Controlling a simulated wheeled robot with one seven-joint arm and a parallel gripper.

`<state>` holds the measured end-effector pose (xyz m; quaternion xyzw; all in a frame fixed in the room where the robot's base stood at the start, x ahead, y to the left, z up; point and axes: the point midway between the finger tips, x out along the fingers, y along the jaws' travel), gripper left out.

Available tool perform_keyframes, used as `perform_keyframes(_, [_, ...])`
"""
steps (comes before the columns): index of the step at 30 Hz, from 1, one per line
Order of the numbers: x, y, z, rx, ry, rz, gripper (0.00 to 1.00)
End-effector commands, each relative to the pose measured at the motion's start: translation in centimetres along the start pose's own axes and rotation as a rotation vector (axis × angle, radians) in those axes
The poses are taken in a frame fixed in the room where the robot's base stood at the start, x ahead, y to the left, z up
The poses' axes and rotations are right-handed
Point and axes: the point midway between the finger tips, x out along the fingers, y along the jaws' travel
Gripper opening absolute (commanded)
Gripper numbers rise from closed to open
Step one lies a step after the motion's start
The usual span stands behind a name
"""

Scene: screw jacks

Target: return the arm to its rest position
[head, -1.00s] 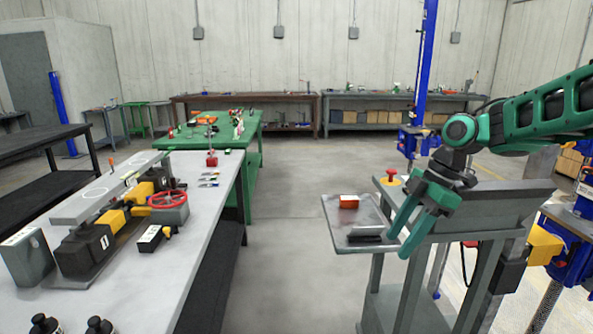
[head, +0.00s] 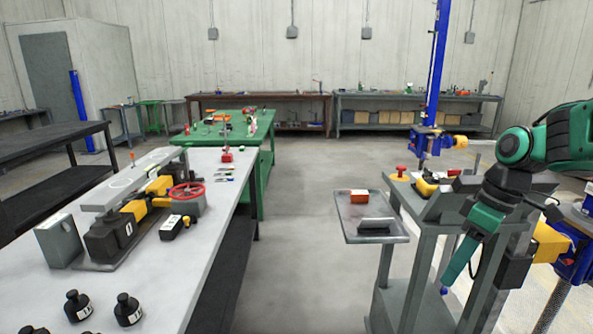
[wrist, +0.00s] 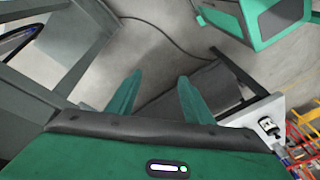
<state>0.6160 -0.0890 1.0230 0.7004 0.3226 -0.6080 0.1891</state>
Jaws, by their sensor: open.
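My green arm reaches in from the right edge of the head view and folds downward. My gripper (head: 452,270) hangs pointing down in front of the grey cart (head: 398,250). It is seen edge-on there, so the finger gap is hidden. In the wrist view my gripper (wrist: 158,88) shows two green fingers standing apart with nothing between them. Grey metal frame parts and the floor lie beyond the fingertips.
A blue post (head: 440,65) stands behind. The grey workbench (head: 185,265) with the screw jack (head: 125,215) is at left. The floor (head: 305,230) between is clear.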

Motion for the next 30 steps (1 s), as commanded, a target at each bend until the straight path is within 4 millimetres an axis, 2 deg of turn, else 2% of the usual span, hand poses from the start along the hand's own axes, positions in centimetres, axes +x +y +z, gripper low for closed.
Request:
perform_keyframes(9, [1.0, -4.8, 13.1, 0.86, -0.066, 0.146, 0.47])
perform_keyframes(12, [1.5, -6.3, 16.4, 1.069, -0.075, 0.182, 0.47])
perform_keyframes(15, [2.0, -7.3, 18.6, 1.208, -0.081, 0.206, 0.47])
perform_keyframes(17, [1.9, -6.8, 20.2, 1.259, -0.083, 0.215, 0.47])
perform_keyframes(20, [1.9, -6.8, 21.0, 1.299, -0.085, 0.222, 0.47])
perform_keyframes(30, [1.9, -6.8, 21.0, 1.299, -0.085, 0.223, 0.47])
